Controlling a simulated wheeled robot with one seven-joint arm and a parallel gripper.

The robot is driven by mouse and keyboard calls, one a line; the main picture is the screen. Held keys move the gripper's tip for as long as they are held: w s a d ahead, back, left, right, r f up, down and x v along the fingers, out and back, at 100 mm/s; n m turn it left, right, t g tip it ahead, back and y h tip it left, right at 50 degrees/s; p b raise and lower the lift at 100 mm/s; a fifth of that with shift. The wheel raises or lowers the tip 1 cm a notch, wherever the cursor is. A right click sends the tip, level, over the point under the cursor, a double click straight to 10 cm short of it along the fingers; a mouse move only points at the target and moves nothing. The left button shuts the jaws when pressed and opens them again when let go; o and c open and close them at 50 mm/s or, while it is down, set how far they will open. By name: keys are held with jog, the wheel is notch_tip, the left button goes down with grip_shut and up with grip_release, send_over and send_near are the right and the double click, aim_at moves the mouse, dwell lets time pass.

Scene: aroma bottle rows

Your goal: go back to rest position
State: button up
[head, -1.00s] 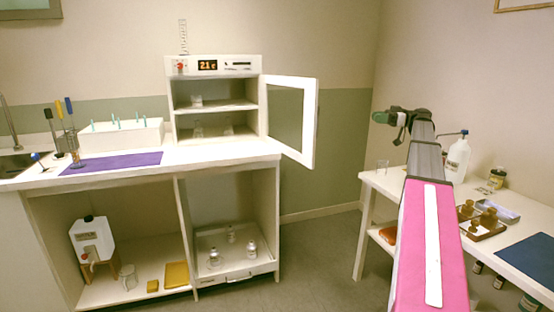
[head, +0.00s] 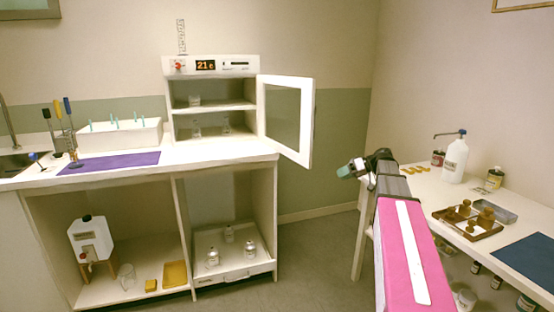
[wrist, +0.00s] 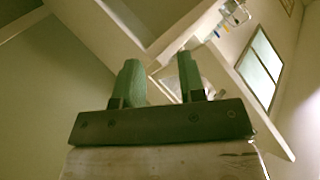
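My gripper (head: 350,169) is at the end of my pink-and-grey arm, in the air left of the right-hand table and below the cabinet's open door. In the wrist view my gripper (wrist: 158,75) shows two green fingers standing apart. Nothing is held between them. The wrist view is tilted, with a wall, white furniture and the door's pane beyond the fingers.
A white cabinet (head: 211,65) stands on the left counter with its door (head: 285,117) swung open to the right. The right table (head: 420,181) bears a white bottle (head: 455,159) and a brown tray (head: 467,224). Free floor (head: 318,255) lies between the counters.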

jog(key=s+a+f+m+g+h, duration=0.1)
jog(key=s+a+f+m+h, duration=0.25)
jog(key=s+f, duration=0.4)
jog(key=s+a+f+m+g+h, duration=0.15)
jog(key=s+a+f, duration=0.25)
jog(key=f, duration=0.7)
jog(key=s+a+f+m+h, duration=0.1)
jog(key=s+f+m+h, duration=0.2)
jog(key=s+f+h, duration=0.4)
jog(key=s+f, duration=0.3)
jog(key=s, duration=0.3)
jog(key=shift+s+f, duration=0.15)
jog(key=shift+f, duration=0.05)
